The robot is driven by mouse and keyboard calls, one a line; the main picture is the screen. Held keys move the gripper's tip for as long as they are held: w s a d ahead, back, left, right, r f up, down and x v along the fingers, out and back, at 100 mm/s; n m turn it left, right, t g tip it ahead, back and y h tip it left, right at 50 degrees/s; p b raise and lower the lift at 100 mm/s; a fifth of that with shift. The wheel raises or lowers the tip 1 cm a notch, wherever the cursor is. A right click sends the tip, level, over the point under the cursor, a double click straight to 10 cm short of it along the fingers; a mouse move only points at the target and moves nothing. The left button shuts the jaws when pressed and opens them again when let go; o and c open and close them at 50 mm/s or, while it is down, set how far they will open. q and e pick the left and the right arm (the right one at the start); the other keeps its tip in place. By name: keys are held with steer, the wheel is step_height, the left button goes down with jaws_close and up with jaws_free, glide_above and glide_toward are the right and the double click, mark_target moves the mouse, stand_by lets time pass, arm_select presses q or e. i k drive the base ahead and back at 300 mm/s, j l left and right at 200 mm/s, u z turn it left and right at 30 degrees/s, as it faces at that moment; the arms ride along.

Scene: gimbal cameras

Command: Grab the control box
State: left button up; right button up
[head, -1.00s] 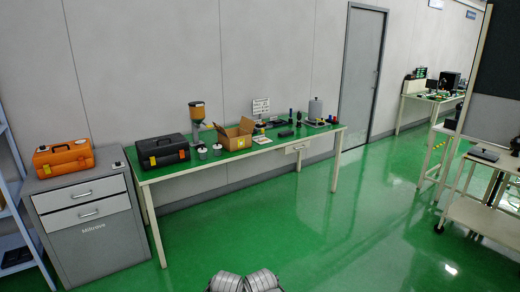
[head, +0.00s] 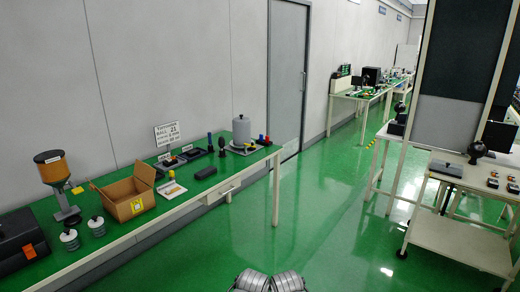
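I cannot tell for sure which item is the control box. Small dark boxes with coloured buttons (head: 492,181) sit on the white cart (head: 462,243) at the right. A flat dark box (head: 446,169) lies near the cart's left edge. On the green-topped table (head: 118,236) at the left, small items with red and blue parts (head: 262,139) stand by a grey cylinder. Grey ribbed parts of my own body show at the bottom middle, far from all of these. Neither gripper can be made out.
The table also holds an open cardboard box (head: 130,193), an orange-topped hopper (head: 51,168) and a black case (head: 20,240). A door (head: 287,78) is in the back wall. The green floor (head: 330,225) between table and cart is clear.

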mark_target(192, 154)
steer(key=i+z, duration=0.3)
steer(key=i, duration=1.8)
steer(key=i+u, duration=0.2)
steer(key=i, duration=0.75)
steer(key=u, duration=0.25)
